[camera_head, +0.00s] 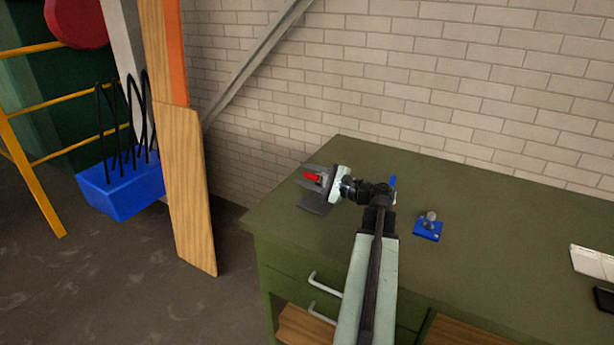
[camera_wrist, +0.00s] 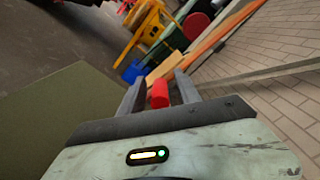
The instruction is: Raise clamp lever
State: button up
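A small red piece (camera_head: 312,177), which looks like the clamp lever's grip, shows over the left end of the green bench. It also shows in the wrist view as a red block (camera_wrist: 159,95). My gripper (camera_head: 306,184) reaches left over the bench, with its grey fingers on either side of the red piece. In the wrist view the fingers (camera_wrist: 155,84) stand apart, with gaps visible beside the red piece. The rest of the clamp is hidden or cannot be made out.
The green bench (camera_head: 480,215) has drawers in front. A blue-based fixture with a metal knob (camera_head: 428,228) stands right of my arm. A bit of blue (camera_head: 393,182) shows behind my wrist. White and black items lie at the right edge. A brick wall is behind.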

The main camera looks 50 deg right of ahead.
grip_shut()
dwell(1.4)
